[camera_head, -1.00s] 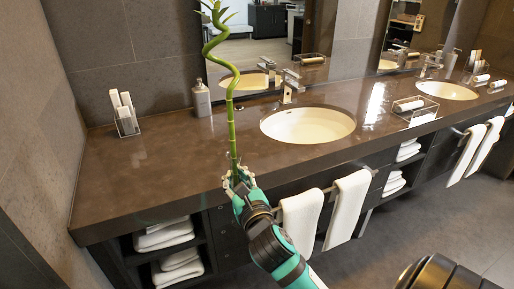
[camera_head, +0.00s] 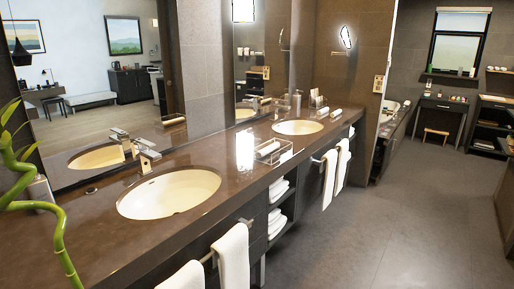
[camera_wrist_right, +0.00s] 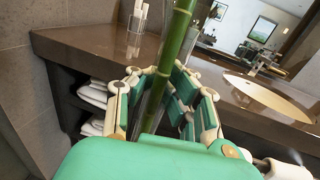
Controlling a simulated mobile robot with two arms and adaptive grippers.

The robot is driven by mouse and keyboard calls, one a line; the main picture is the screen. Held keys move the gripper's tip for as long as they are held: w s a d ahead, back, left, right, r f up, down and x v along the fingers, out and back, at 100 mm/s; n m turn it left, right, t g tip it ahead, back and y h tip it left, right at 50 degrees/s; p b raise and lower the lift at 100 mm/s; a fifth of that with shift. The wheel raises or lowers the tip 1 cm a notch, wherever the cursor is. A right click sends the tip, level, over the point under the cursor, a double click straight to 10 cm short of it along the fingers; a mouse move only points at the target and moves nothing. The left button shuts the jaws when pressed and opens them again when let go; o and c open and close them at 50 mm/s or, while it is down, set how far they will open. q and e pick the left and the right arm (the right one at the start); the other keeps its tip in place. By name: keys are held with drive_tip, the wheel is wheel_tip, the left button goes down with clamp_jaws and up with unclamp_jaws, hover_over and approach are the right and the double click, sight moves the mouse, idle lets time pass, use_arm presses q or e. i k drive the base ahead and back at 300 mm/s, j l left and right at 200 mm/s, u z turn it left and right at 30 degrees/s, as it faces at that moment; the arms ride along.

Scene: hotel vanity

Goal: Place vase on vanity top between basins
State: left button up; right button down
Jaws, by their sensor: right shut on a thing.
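The vase shows by its green bamboo stalk (camera_head: 58,232), which curls up at the left edge of the head view with leaves at the top. In the right wrist view the upright stalk (camera_wrist_right: 176,45) stands between the fingers of my right gripper (camera_wrist_right: 160,98), which is shut on the vase. The vase's body is largely hidden by the fingers. The vanity top (camera_head: 232,168) is dark and glossy. The near basin (camera_head: 168,193) and the far basin (camera_head: 298,127) are set into it. My left gripper is not in view.
A clear rack (camera_head: 272,152) with a rolled towel stands between the basins, with bare counter beside it. A faucet (camera_head: 146,157) stands behind the near basin. White towels (camera_head: 232,258) hang on bars along the front. Open grey floor (camera_head: 400,220) lies to the right.

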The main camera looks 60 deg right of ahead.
sight(224, 142)
drive_tip(key=l+z, duration=0.35)
drive_tip(key=l, duration=1.9)
